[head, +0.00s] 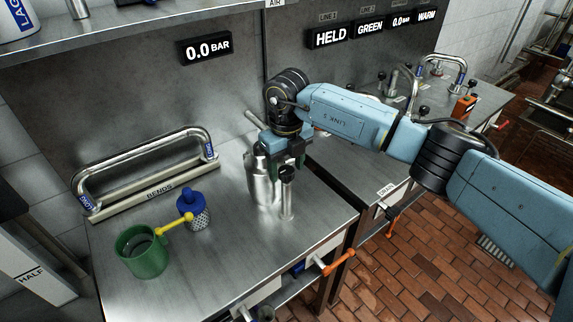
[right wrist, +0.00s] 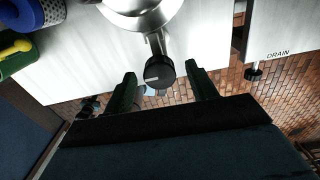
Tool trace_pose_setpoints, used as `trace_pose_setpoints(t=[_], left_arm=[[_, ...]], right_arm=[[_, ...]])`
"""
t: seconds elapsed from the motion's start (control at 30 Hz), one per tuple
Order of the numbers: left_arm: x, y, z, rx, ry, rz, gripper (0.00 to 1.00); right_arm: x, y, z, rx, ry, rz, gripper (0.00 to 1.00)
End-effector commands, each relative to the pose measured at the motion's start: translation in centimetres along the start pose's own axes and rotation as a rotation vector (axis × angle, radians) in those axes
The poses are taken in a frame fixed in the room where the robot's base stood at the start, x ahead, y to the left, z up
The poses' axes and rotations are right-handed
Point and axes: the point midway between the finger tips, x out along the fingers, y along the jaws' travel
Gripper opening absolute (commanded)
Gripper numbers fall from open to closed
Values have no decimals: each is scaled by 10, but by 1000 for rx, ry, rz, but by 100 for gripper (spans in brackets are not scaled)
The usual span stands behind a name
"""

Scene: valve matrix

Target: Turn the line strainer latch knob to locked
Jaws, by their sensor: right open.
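A steel strainer body (head: 259,185) stands on the steel bench, with a post beside it topped by a round black knob (head: 287,174). In the right wrist view the black knob (right wrist: 159,72) sits at the end of a short steel arm from the steel body (right wrist: 143,12). A short pale mark shows on its face. My right gripper (head: 287,158) is just above and behind the knob in the head view. In the right wrist view my open right gripper (right wrist: 161,77) has one green finger on each side of the knob, with gaps on both sides. My left gripper is not in view.
A green cup (head: 143,254) with a yellow-ended handle and a blue-capped mesh cylinder (head: 195,212) stand to the left. A bent pipe rack labelled BENDS (head: 160,189) is behind them. An orange-handled valve (head: 335,264) sticks out at the bench front. The bench front middle is clear.

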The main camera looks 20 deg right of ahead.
Motion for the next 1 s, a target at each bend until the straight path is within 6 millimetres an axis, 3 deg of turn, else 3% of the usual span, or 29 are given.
trace_pose_setpoints(t=[0.27, 0.7, 1.0], left_arm=[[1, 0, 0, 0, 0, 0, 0], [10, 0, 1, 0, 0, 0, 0], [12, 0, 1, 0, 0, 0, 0]], right_arm=[[-12, 0, 1, -1, -2, 1, 57], [-105, 0, 1, 0, -4, 0, 57], [-133, 0, 0, 0, 0, 0, 57]])
